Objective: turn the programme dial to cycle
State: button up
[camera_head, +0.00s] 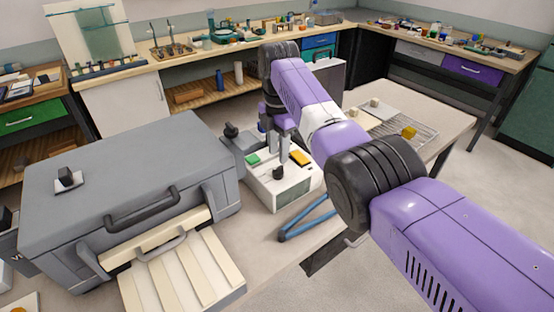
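A white control box (282,188) stands on the table right of the grey kiln-like box. It carries a black dial (278,173) near its front edge, a green button (252,160) and an orange button (300,157). Any dial markings are too small to read. My gripper (282,157) points down over the box, just behind the dial in this view. Its two pale fingers look parted with nothing seen between them. I cannot tell whether they touch the box or the dial.
The grey box (130,160) fills the left, with a cream slatted tray (185,275) out in front. Blue-handled tongs (305,219) lie before the control box. A wire rack (408,130) with a yellow block (408,132) sits to the right. Benches line the walls.

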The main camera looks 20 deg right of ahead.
aim_at(278, 167)
jog(key=shift+f, duration=2.5)
grip_shut()
